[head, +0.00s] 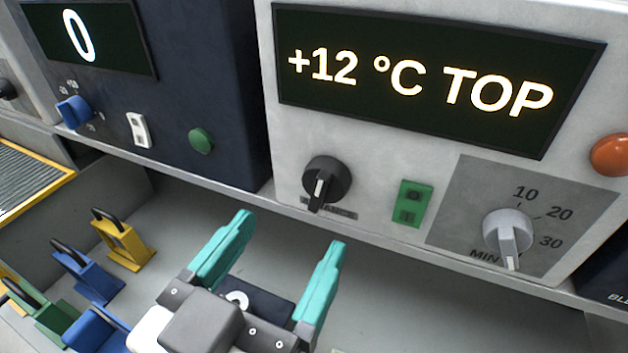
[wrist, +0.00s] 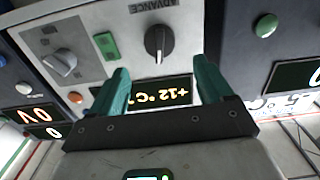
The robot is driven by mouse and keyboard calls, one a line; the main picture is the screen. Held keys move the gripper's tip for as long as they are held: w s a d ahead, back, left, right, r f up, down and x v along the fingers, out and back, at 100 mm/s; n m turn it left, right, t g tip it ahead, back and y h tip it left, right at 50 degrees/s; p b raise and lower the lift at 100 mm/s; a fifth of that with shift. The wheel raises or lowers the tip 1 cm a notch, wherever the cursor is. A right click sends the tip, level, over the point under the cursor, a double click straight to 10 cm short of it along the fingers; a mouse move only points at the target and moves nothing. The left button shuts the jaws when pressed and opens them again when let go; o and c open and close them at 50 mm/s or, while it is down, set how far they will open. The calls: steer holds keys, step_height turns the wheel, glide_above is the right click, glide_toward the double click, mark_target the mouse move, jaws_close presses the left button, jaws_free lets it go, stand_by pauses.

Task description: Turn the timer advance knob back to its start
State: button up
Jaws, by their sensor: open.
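The black advance knob (head: 326,180) sits on the front of the light grey unit, its white-marked pointer aimed down over a partly hidden label. In the wrist view, upside down, the knob (wrist: 158,43) shows beside the label "ADVANCE" (wrist: 152,6), between and beyond the fingertips. My gripper (head: 288,232) has teal fingers spread apart with nothing between them; they are below the knob in the head view and do not appear to touch it. The gripper also shows in the wrist view (wrist: 160,72).
The grey unit has a green rocker switch (head: 411,203), a grey minutes dial (head: 508,236), an orange button (head: 610,155) and a display reading "+12 °C TOP" (head: 420,80). A dark blue unit (head: 215,95) stands left. Coloured padlocks (head: 123,240) stand at lower left.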

mark_target(315, 194)
steer(key=p+x, duration=0.1)
steer(key=x, duration=0.6)
steer(key=shift+w+d, duration=0.1)
steer(key=shift+w, duration=0.2)
steer(key=shift+f, duration=0.1)
steer(key=c, duration=1.1)
steer(key=shift+o, duration=0.2)
steer(key=shift+n+p, duration=0.55)
steer(key=shift+n, duration=0.75)
